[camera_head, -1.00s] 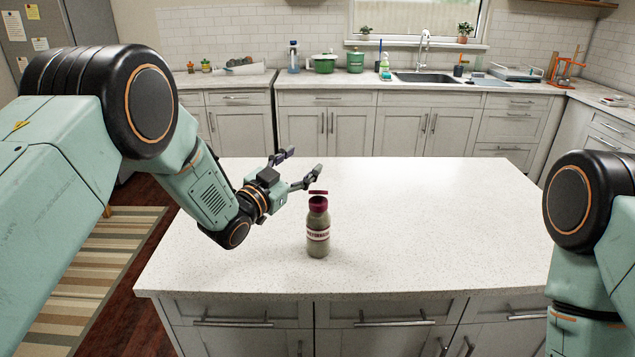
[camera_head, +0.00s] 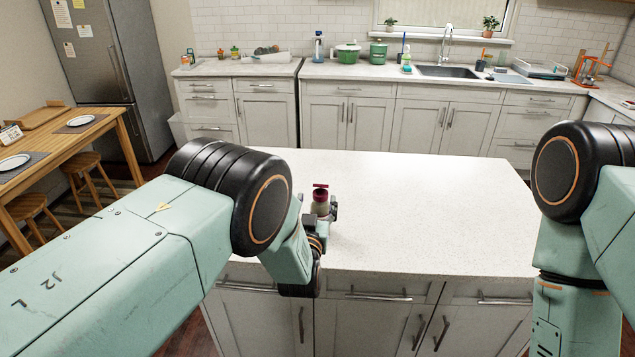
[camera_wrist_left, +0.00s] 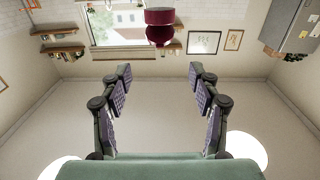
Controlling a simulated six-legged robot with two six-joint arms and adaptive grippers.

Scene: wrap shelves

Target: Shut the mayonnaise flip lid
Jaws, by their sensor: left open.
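The mayonnaise bottle (camera_head: 321,208) stands upright on the white counter. Its dark red cap (camera_head: 320,197) shows with the flip lid (camera_head: 320,186) raised above it, so the lid looks open. My left gripper (camera_head: 331,212) is close to the bottle in the head view, and its wrist hides the lower body. Whether the fingers touch the bottle is unclear. In the left wrist view the left gripper (camera_wrist_left: 160,78) is open with nothing between its fingertips; the dark red cap parts (camera_wrist_left: 160,16) show beyond them near the top edge. My right gripper is out of view.
The white counter (camera_head: 430,210) is clear to the right of the bottle. Its front edge and cabinet drawers lie close to my arm. A wooden table (camera_head: 75,130) with plates stands at left, and the sink counter (camera_head: 390,74) runs along the back.

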